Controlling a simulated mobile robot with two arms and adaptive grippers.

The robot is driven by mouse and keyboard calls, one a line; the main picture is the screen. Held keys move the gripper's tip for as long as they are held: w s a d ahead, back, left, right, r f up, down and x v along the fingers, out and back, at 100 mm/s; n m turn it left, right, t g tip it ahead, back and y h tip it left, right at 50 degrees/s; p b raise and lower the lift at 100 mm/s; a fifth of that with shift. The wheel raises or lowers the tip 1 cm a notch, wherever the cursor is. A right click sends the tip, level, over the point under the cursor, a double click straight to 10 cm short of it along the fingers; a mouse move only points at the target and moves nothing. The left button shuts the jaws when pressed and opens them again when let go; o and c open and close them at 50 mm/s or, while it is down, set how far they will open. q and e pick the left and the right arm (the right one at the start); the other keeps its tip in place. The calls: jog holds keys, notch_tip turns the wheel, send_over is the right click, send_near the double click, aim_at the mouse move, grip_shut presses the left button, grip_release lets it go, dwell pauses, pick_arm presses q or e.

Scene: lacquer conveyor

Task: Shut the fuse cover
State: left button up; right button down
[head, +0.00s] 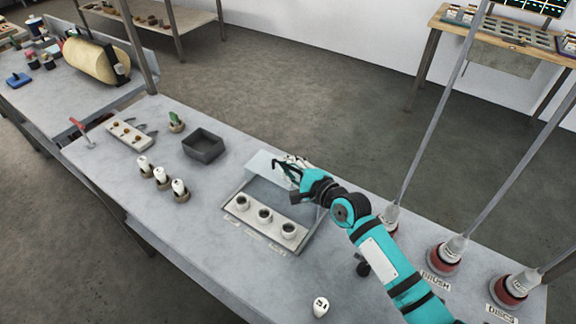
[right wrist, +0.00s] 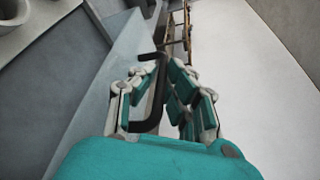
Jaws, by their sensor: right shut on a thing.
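The fuse box (head: 276,226) lies on the grey bench, with a pale strip holding three round sockets along its near side. Its pale, see-through cover (head: 262,164) stands raised at the far side of the box. My right gripper (head: 291,172) is at the right part of the cover. In the right wrist view, my right gripper's fingers (right wrist: 165,95) close around a dark bent handle (right wrist: 151,118). The fingers partly hide where the handle joins the cover. My left gripper is not in view.
Three white fuses (head: 162,176) stand in holders left of the box, and another white piece (head: 320,306) is at the near edge. A dark open bin (head: 203,146) stands behind left. Red-based posts (head: 446,256) rise at the right.

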jog(key=shift+s+a, duration=0.15)
jog(key=s+a+p, duration=0.5)
jog(key=s+p, duration=0.1)
jog(key=s, duration=0.2)
jog(key=shift+s+a+p, duration=0.25)
jog(key=shift+a+p, duration=0.1)
jog(key=shift+f, duration=0.1)
jog(key=c, duration=1.7)
grip_release()
jog(key=shift+s, duration=0.1)
